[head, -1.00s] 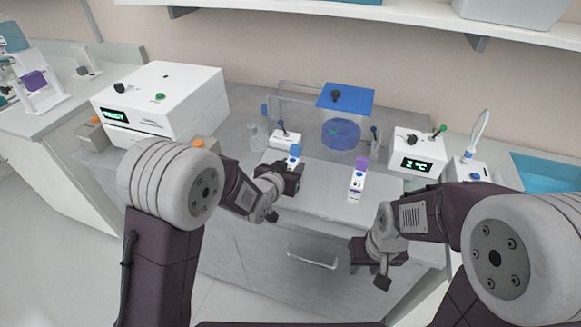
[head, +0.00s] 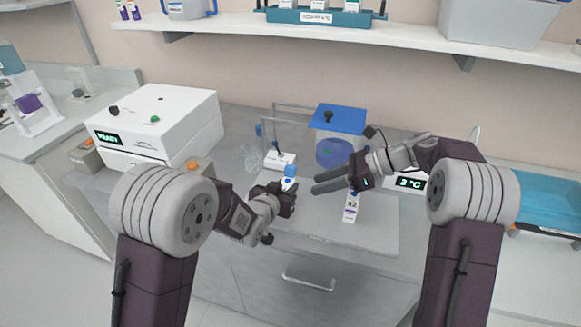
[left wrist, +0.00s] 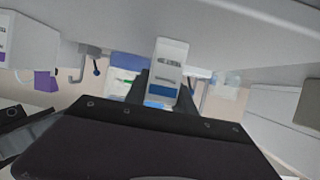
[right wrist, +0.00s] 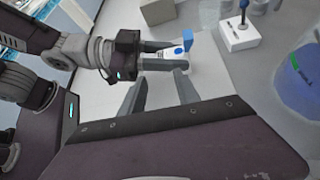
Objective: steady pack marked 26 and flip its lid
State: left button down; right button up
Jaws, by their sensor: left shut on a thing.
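A white pack with a blue lid (head: 289,184) stands at my left gripper (head: 284,196), which is shut on it from the front. The pack also shows between the fingers in the left wrist view (left wrist: 170,66) and beyond the right fingers in the right wrist view (right wrist: 160,63). The blue lid part sticks up at its far end. Its number is not legible. My right gripper (head: 314,182) is open and empty, fingers pointing left, just right of the pack and apart from it. A second white pack (head: 351,207) stands to the right; its number looks like 92, its top hidden behind my right gripper.
Behind the packs are a small white device with a lever (head: 280,160) and a blue-lidded clear vessel (head: 338,120). A white instrument (head: 160,125) stands at left, and a blue tray (head: 550,200) at right. The front of the pale mat (head: 330,232) is clear.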

aim_at(291, 167)
jog(key=w+d+r+m+t+y, duration=0.1)
jog(key=w+d+r+t, duration=0.15)
jog(key=w, duration=0.25)
jog(key=x, duration=0.8)
jog(key=r+x, duration=0.1)
jog(key=x, duration=0.3)
jog(key=shift+s+a, duration=0.2)
jog(key=shift+a, duration=0.1)
grip_shut()
